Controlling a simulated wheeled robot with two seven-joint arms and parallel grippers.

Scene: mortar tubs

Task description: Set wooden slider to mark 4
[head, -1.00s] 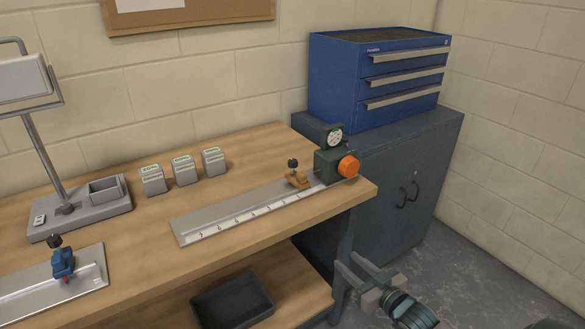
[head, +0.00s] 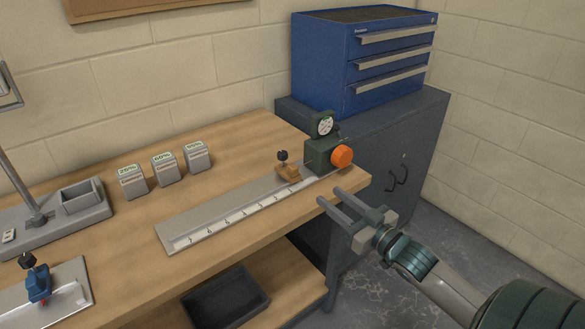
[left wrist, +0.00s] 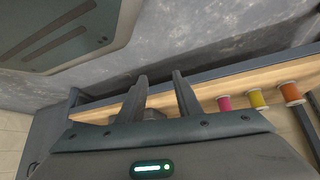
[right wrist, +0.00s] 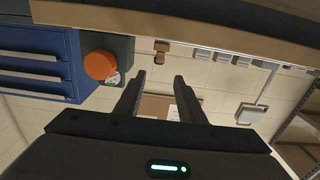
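The wooden slider (head: 288,172), a small tan block with a black knob, sits on a metal scale rail (head: 215,218) near its right end, beside a green block with a dial and an orange knob (head: 341,156). The numbered marks along the rail are too small to read surely. In the right wrist view the slider (right wrist: 161,50) hangs at the upper middle. My right gripper (head: 340,198) is open and empty, just off the bench's right front corner, apart from the slider. My left gripper (left wrist: 160,85) is open and empty, and is out of the head view.
A blue slider (head: 38,282) stands on another metal plate at the lower left. Several labelled grey blocks (head: 165,170) stand behind the rail. A blue drawer chest (head: 365,62) stands on a grey cabinet at the right. A black bin (head: 225,297) lies on the lower shelf.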

